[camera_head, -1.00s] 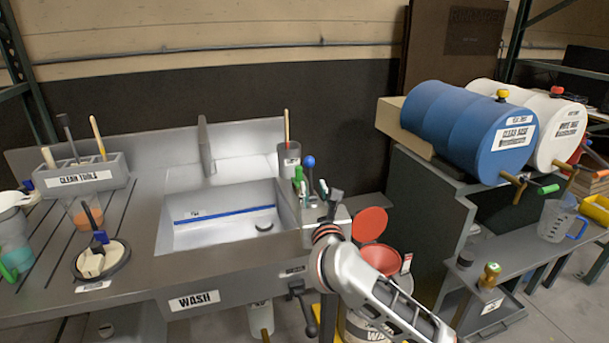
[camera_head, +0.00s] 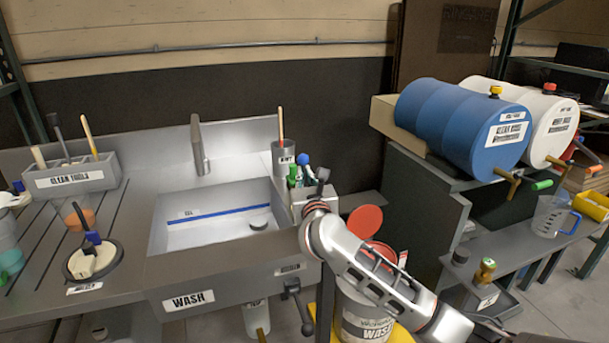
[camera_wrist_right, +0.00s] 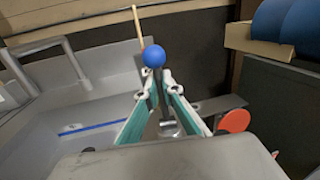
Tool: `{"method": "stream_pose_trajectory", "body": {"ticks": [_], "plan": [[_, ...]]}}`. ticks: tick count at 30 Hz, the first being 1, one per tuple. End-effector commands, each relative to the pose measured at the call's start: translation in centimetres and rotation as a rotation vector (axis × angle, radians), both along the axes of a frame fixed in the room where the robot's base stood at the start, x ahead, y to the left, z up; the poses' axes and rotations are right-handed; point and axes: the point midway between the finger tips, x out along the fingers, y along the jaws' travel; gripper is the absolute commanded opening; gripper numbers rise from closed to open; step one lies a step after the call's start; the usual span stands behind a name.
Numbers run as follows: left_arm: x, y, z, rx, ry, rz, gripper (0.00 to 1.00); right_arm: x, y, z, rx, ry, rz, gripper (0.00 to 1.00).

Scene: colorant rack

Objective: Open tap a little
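The sink tap's grey spout (camera_head: 197,145) stands upright at the back of the sink. A lever with a blue ball knob (camera_head: 302,159) stands at the sink's right edge; I take it to be the tap's handle. In the right wrist view the blue knob (camera_wrist_right: 153,55) shows just beyond the fingertips, with its stem seen between them. My right gripper (camera_head: 302,173) is at this lever. In the wrist view its teal-padded fingers (camera_wrist_right: 156,88) are apart; I cannot tell whether either touches the stem. No water shows at the spout. My left gripper is not in view.
The sink basin's rim (camera_head: 150,235) lies left of my right gripper. A grey cup (camera_head: 285,160) with a wooden stick stands close behind the lever. A red-lidded bucket (camera_head: 366,322) is below my forearm. A blue barrel (camera_head: 455,120) lies on the right stand.

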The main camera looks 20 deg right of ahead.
Motion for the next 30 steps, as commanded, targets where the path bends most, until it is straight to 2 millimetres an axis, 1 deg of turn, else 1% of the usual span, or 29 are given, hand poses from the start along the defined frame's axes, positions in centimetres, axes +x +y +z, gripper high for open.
{"method": "stream_pose_trajectory", "body": {"ticks": [4, 6, 8, 12, 16, 18, 19, 24, 30], "plan": [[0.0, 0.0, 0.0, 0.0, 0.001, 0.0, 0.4, 0.0, 0.0, 0.0, 0.0, 0.0, 0.0, 0.0], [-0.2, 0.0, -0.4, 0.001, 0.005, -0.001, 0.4, 0.0, 0.0, -0.2, 0.002, -0.006, 0.0, 0.0], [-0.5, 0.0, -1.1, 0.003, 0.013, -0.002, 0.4, -0.1, 0.1, -0.4, 0.003, -0.02, 0.002, 0.0], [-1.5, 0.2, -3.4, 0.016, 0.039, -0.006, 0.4, -0.4, 0.1, -1.1, 0.007, -0.079, 0.003, 0.0], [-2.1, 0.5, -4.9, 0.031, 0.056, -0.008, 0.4, -0.8, 0.1, -1.2, 0.008, -0.146, 0.002, 0.0], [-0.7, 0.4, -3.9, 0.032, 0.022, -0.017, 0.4, -1.0, 0.1, -1.1, 0.009, -0.184, 0.002, 0.0], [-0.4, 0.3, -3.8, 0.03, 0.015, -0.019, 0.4, -1.1, 0.1, -1.2, 0.01, -0.198, 0.002, 0.0], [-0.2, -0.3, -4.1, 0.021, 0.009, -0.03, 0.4, -1.6, 0.0, -0.9, 0.011, -0.281, 0.001, 0.0], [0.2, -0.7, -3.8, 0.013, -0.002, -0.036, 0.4, -2.0, 0.0, -0.1, 0.011, -0.342, 0.001, 0.0]]}}
